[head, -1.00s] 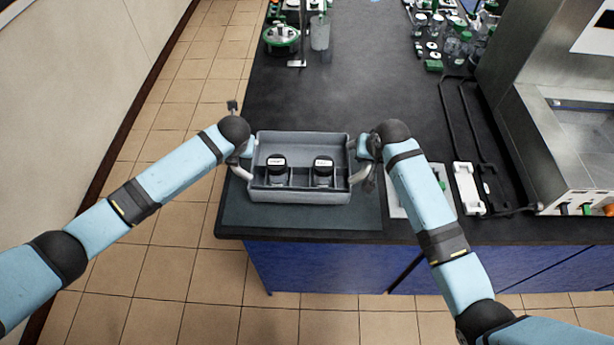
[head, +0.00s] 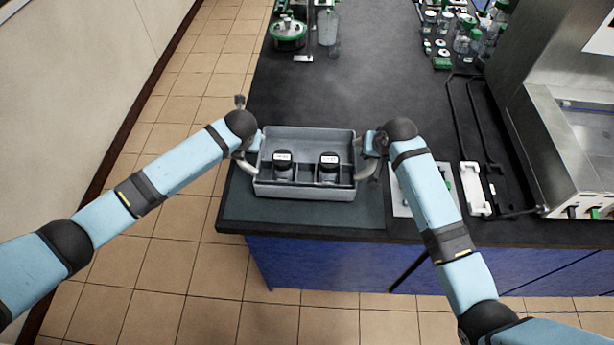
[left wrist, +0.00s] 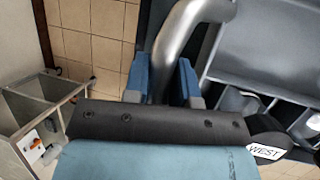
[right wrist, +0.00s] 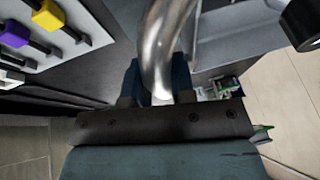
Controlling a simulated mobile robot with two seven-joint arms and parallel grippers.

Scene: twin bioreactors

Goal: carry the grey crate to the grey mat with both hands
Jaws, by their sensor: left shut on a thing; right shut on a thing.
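The grey crate (head: 306,192) is over the back part of the dark grey mat (head: 300,213) at the bench's front left corner. I cannot tell whether it touches the mat. It looks level and holds two black-capped bottles (head: 283,165) (head: 328,165) in its front compartments. A cap in the left wrist view reads WEST (left wrist: 265,152). My left gripper (head: 252,147) is shut on the crate's left metal handle (left wrist: 190,25). My right gripper (head: 372,146) is shut on the right handle (right wrist: 162,45). The fingers also show in the left wrist view (left wrist: 162,82) and right wrist view (right wrist: 157,85).
A white board (head: 402,198) lies right of the mat, partly behind my right arm. Farther right are a black rack (head: 478,130) and a steel machine (head: 560,140). Bottles (head: 455,35) and a green-based device (head: 288,35) stand at the back. The bench middle is clear.

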